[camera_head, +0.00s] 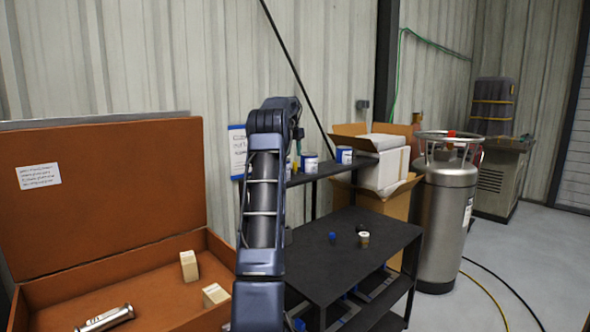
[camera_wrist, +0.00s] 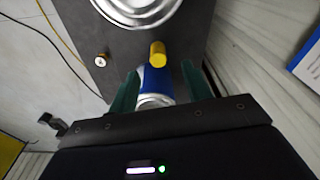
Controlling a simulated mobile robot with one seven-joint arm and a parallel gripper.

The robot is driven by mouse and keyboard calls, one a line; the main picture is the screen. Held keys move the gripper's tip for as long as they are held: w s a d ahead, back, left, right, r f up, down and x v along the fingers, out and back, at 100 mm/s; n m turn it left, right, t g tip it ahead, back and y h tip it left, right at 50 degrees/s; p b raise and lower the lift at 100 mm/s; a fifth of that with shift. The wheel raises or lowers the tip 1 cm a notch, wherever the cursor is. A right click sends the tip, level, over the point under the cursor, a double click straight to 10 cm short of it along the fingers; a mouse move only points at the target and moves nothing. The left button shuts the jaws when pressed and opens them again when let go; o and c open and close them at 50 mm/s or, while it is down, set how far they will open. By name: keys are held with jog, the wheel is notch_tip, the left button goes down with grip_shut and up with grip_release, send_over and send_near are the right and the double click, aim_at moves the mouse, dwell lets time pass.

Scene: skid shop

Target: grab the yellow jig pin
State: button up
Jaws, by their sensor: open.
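The yellow jig pin (camera_wrist: 158,53) is a short yellow cylinder on a dark shelf top in the wrist view. A blue and white can-like object (camera_wrist: 154,82) lies close below it in the picture, between my fingers. My gripper (camera_wrist: 158,88) is open, with one green finger on each side of that object. The pin shows just past the fingertips, and I cannot tell whether it touches the blue object. In the head view my arm hides the gripper and most of what is around it.
In the head view, blue and white cans (camera_head: 344,155) stand on the upper shelf (camera_head: 325,170). A black cart (camera_head: 340,280), a steel tank (camera_head: 445,220) and an open orange case (camera_head: 110,190) stand around.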

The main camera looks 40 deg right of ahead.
aim_at(295, 171)
jog(key=f, duration=0.3)
jog(key=d+f, duration=0.1)
jog(key=f, duration=0.4)
jog(key=shift+d+f, duration=0.15)
jog(key=shift+f, duration=0.25)
grip_shut()
